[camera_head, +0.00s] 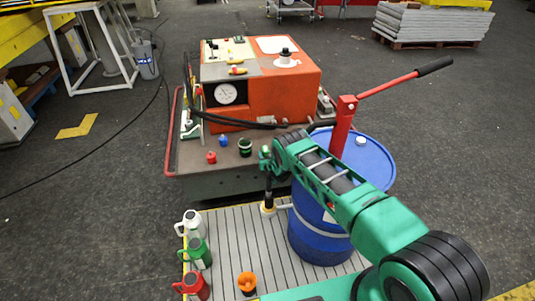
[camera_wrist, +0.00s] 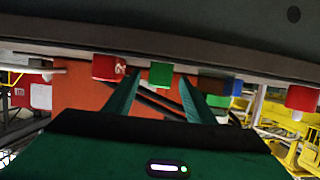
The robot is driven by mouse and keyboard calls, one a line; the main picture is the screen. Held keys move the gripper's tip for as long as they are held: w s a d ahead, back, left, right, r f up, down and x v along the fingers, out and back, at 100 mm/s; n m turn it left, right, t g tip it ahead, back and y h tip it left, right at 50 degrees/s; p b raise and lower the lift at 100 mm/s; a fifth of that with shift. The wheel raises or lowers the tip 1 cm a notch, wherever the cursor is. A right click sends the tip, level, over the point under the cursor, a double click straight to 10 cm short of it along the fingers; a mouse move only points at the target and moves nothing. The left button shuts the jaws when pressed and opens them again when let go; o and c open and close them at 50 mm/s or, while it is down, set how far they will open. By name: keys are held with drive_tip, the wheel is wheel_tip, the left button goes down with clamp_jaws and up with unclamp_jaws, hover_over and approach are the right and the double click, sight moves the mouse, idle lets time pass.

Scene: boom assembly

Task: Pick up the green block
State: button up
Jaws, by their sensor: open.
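The green block (camera_wrist: 161,74) shows in the wrist view, where the picture looks upside down. It appears between the fingertips of my gripper (camera_wrist: 160,78), which is open with nothing held. The wrist view does not show clearly how far the tips are from the block. In the head view, a small dark green item (camera_head: 245,147) on the front ledge of the orange machine appears to be the same block. My gripper (camera_head: 265,155) is just right of it there, small and partly hidden by my arm.
A red block (camera_wrist: 108,68) and a blue block (camera_wrist: 210,84) flank the green one; another red item (camera_wrist: 301,98) is farther right. The orange machine (camera_head: 290,92) stands behind the ledge. A blue barrel (camera_head: 315,235) stands below my arm, and bottles (camera_head: 198,252) line the slatted platform (camera_head: 235,230).

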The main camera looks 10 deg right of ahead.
drive_tip(key=shift+x, duration=1.2)
drive_tip(key=c, duration=1.2)
drive_tip(key=shift+o, duration=0.2)
drive_tip(key=shift+r, duration=0.1)
